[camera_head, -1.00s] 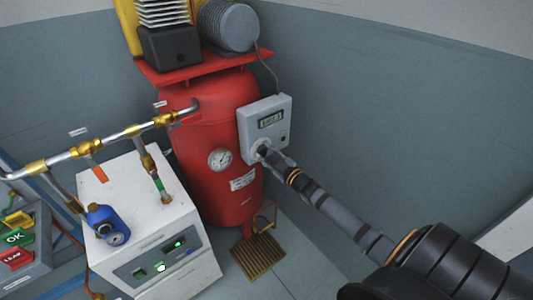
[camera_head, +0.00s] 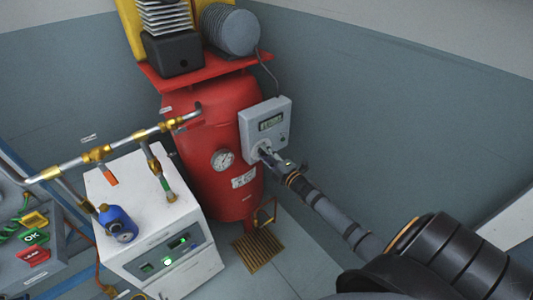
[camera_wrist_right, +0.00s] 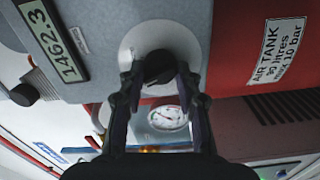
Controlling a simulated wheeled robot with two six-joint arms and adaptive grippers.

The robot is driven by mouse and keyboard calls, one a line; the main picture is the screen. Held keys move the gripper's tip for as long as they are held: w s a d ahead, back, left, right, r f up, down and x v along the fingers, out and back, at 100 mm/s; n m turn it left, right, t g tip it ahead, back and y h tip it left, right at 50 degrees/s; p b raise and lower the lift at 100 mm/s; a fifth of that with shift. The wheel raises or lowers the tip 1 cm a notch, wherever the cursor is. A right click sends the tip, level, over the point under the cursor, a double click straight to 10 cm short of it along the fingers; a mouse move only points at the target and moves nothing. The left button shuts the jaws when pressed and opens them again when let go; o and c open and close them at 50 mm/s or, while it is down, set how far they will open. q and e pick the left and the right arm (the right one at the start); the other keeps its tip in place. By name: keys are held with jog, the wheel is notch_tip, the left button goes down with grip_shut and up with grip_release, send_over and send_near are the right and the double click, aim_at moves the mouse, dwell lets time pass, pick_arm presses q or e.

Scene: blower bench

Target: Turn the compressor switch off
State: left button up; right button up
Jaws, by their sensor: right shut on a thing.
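The compressor's grey control box (camera_head: 262,130) is fixed to the red air tank (camera_head: 215,130) and has a small display (camera_head: 271,122). The compressor switch is a dark rotary knob (camera_wrist_right: 158,66) on a pale round plate (camera_wrist_right: 185,42) on the box's front. My right gripper (camera_head: 268,153) reaches in from the lower right and is at the knob. In the right wrist view its two fingers (camera_wrist_right: 160,80) are closed around the knob, one on each side. In the head view the gripper hides most of the knob. My left gripper is not in view.
A white dryer cabinet (camera_head: 145,215) with lit green indicators stands left of the tank, under a metal pipe with brass fittings (camera_head: 97,155). A pressure gauge (camera_head: 223,160) is on the tank. A brown floor grate (camera_head: 257,250) lies below. The wall side on the right is clear.

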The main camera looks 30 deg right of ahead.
jog(key=shift+n, duration=0.8)
jog(key=shift+f, duration=0.1)
jog(key=o, duration=1.2)
jog(key=shift+c, duration=0.2)
jog(key=shift+s, duration=0.15)
jog(key=s, duration=1.1)
jog(key=shift+s+d, duration=0.35)
jog(key=shift+d, duration=0.1)
